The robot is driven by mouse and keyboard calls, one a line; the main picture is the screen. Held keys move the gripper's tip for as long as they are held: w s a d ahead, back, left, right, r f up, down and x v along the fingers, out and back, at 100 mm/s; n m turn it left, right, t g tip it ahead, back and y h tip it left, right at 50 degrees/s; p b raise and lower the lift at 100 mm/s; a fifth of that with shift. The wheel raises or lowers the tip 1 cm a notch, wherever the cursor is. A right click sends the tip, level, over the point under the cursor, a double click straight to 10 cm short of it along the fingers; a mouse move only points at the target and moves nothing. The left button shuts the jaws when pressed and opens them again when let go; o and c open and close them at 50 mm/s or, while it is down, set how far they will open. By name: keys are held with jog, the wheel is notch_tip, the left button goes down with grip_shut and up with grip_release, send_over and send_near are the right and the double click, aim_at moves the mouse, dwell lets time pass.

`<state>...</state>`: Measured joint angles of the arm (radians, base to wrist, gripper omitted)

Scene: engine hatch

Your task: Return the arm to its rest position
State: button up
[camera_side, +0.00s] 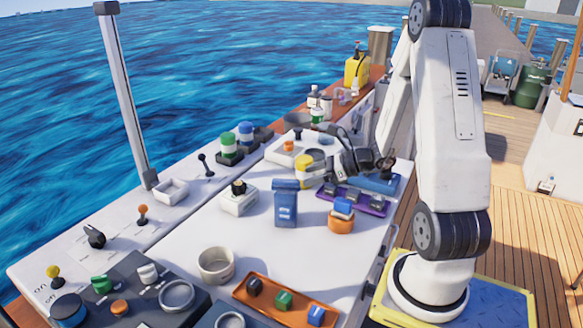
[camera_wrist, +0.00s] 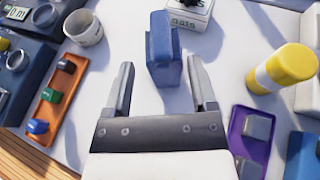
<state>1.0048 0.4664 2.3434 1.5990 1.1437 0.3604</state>
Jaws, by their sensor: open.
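My gripper (camera_wrist: 160,75) is open, its two grey fingers spread apart with nothing held between them. In the side view the dark wrist end of my arm hangs over the right part of the white worktop (camera_side: 180,258), near the purple tray (camera_side: 350,200). A blue box-like container (camera_side: 286,208) stands upright on the worktop. In the wrist view this blue container (camera_wrist: 161,48) shows between and beyond the fingertips, with no clear contact. My white arm is bent, with the forearm reaching out over the worktop. The fingertips are hard to make out in the side view.
An orange tray (camera_side: 270,298) holds small coloured blocks at the front. A yellow-and-white cylinder (camera_wrist: 282,68) stands right of my gripper in the wrist view.

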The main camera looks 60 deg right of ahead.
jog(key=s+a+n+g+h, duration=0.1)
jog(key=a+n+g, duration=0.2)
jog(key=a+n, duration=0.3)
jog(key=s+a+f+n+g+h, duration=0.1)
jog(key=a+n, duration=0.6)
jog(key=n, duration=0.8)
jog(key=s+a+n+g+h, duration=0.1)
jog(key=a+n+g+h, duration=0.2)
jog(key=n, duration=0.7)
jog(key=shift+s+a+f+n+g, duration=0.2)
jog(key=shift+a+n+g, duration=0.1)
jog(key=shift+a+g, duration=1.3)
jog(key=shift+a, duration=0.2)
